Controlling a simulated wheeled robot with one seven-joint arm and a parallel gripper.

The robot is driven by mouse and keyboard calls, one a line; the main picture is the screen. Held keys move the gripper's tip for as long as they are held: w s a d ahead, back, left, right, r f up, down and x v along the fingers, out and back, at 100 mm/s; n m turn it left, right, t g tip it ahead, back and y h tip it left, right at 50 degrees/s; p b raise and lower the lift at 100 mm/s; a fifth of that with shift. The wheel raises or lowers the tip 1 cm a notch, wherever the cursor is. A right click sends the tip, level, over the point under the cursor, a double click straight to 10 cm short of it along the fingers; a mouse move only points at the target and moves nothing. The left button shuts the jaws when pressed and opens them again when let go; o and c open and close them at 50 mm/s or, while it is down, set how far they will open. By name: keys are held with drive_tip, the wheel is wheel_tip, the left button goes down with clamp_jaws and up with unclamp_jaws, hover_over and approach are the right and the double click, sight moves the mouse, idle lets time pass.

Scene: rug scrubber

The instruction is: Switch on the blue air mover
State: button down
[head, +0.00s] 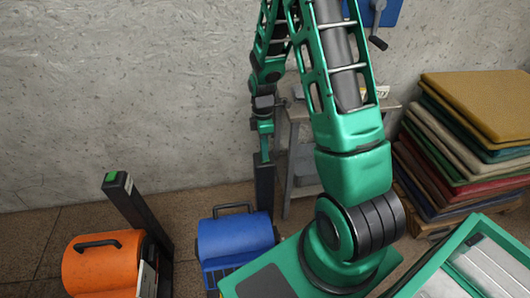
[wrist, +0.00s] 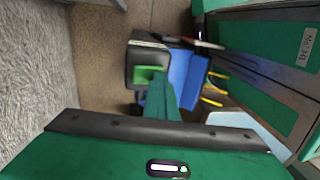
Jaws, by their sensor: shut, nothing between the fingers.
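The blue air mover (head: 236,236) stands on the floor in the lower middle of the head view, with a black handle on top. A dark upright post (head: 264,188) rises beside it. In the wrist view the top of a dark post shows a green switch (wrist: 145,74), with the blue body (wrist: 188,78) beyond it. My gripper (head: 264,154) points down at the post's top. In the wrist view its shut, empty fingers (wrist: 159,82) overlap the switch's edge. Touching or just above, I cannot tell. The fingers hide part of the switch, so its position is unclear.
An orange machine (head: 104,264) with its own green-topped post (head: 122,190) stands to the left. A grey stand (head: 300,150) is behind the arm. Folded rugs (head: 460,145) are stacked at the right. A concrete wall (head: 120,90) closes the back.

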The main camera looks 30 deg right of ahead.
drive_tip(key=shift+r, duration=0.1)
wheel_tip(320, 180, up, 13)
drive_tip(key=s+a, duration=0.1)
drive_tip(key=s, duration=0.1)
drive_tip(key=s+d+r+m, duration=0.1)
drive_tip(key=s+r+m, duration=0.2)
drive_tip(key=s+m, duration=0.3)
drive_tip(key=s+d+r+m+t, duration=0.1)
drive_tip(key=s+d+r+m, duration=0.1)
drive_tip(key=s+r+m, duration=0.2)
drive_tip(key=s+d+r+m, duration=0.2)
drive_tip(key=s+r+m, duration=0.2)
drive_tip(key=s+m, duration=0.6)
drive_tip(key=shift+s+t+h, duration=0.3)
drive_tip(key=shift+s+t, duration=0.1)
drive_tip(key=shift+s, duration=1.15)
drive_tip(key=shift+r, duration=0.1)
